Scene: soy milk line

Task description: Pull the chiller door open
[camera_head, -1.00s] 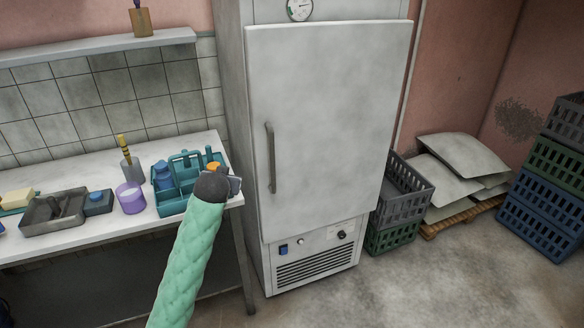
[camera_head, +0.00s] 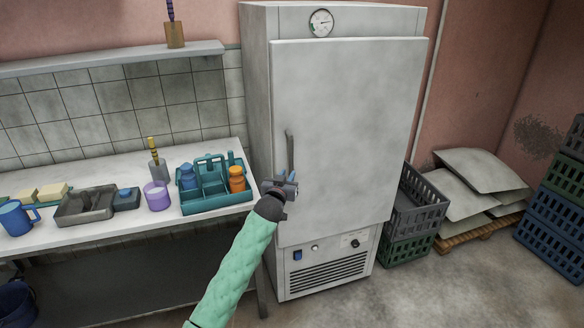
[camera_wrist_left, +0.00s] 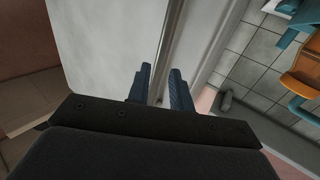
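The chiller door (camera_head: 350,120) is a large pale grey panel on the front of the tall chiller, and it looks shut. Its upright bar handle (camera_head: 289,148) is near the door's left edge. My left gripper (camera_head: 286,176) is at the lower part of the handle. In the left wrist view, its two dark blue fingers (camera_wrist_left: 161,84) are apart, with the handle bar (camera_wrist_left: 170,45) running between them. I see no firm squeeze on the bar. The gripper hides the handle's lower end in the head view. My right gripper is not in view.
A white table (camera_head: 110,228) stands left of the chiller, with a teal caddy (camera_head: 215,203) close to my left forearm. A grey crate (camera_head: 418,210) stands right of the chiller. The floor in front is clear.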

